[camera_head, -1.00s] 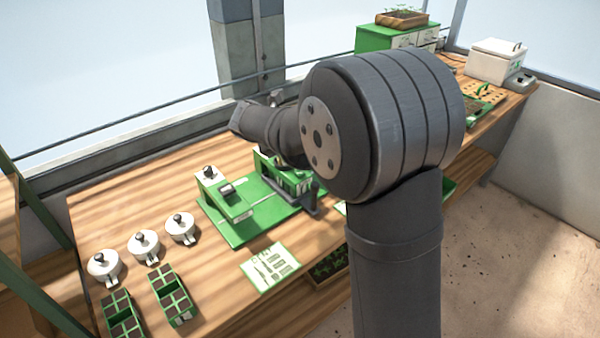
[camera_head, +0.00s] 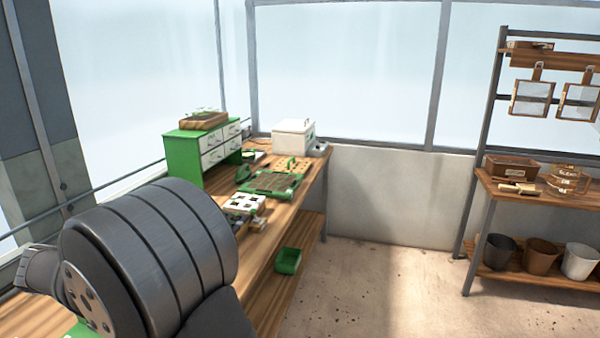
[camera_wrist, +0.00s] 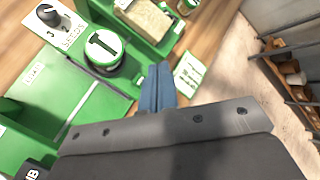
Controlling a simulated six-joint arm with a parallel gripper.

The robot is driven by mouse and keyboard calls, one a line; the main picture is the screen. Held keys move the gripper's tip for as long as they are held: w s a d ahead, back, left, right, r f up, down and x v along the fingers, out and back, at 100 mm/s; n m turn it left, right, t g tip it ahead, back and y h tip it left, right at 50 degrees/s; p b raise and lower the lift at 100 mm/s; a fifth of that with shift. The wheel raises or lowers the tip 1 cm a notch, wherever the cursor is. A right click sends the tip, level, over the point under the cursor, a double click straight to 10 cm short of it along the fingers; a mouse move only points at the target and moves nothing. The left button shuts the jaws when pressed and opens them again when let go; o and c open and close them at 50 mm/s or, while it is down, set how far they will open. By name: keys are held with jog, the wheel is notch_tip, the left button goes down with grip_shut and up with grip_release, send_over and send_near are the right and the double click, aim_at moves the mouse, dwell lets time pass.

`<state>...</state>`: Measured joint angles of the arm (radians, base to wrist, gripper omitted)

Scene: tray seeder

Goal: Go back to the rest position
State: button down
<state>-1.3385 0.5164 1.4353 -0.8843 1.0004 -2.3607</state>
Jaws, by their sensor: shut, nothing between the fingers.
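My gripper (camera_wrist: 159,70) shows in the wrist view as two blue fingers pressed together, empty, above the bench. Just left of the fingers is a round white and green lid (camera_wrist: 103,48) with a dark green T-shaped mark or handle. Further left is a green machine base (camera_wrist: 60,85) with a plate reading LOAD. A white plate (camera_wrist: 50,22) with a dark knob and the word SEEDS is at the top left. In the head view only my dark arm shows at the lower left; my gripper is out of that view.
A printed card (camera_wrist: 189,73) lies right of the fingers. In the head view the bench holds a green drawer cabinet (camera_head: 190,158), a white box (camera_head: 293,140) and a green-framed tray (camera_head: 270,184). A shelf rack (camera_head: 485,215) with pots stands right. The floor between is clear.

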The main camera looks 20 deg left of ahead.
notch_tip(320, 180, up, 3)
jog(key=shift+f, duration=0.1)
dwell(0.3)
